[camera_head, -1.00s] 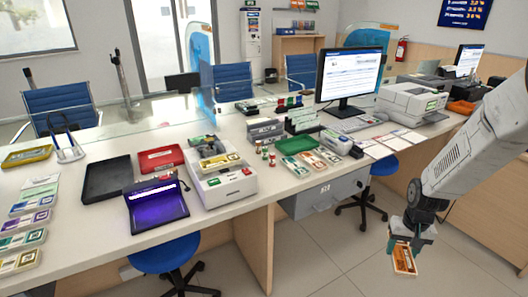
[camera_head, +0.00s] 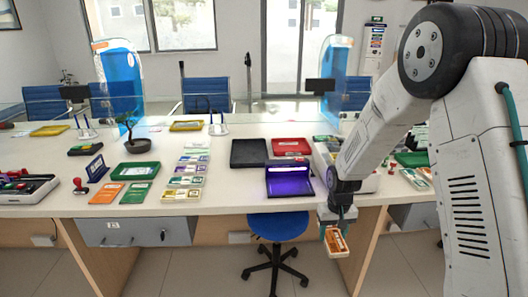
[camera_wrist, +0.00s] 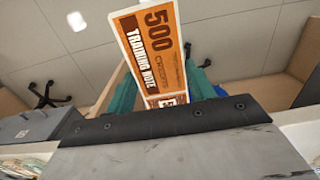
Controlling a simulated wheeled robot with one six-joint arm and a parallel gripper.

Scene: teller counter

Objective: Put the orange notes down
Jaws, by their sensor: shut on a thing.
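My gripper (camera_head: 338,214) is shut on the orange notes (camera_head: 336,242). They hang below it, in front of the counter's front edge and lower than its top, over the floor. In the wrist view the notes (camera_wrist: 150,45) show a white border and the print "500 credits training note". Teal fingers show on both sides of them; their lower end is hidden behind the dark gripper body.
The counter (camera_head: 225,203) holds a black tray (camera_head: 248,153), a red tray (camera_head: 291,147), a purple-lit device (camera_head: 290,183) and rows of note stacks (camera_head: 182,194). Orange (camera_head: 106,194) and green (camera_head: 140,194) flat pieces lie left. A blue stool (camera_head: 278,227) stands below.

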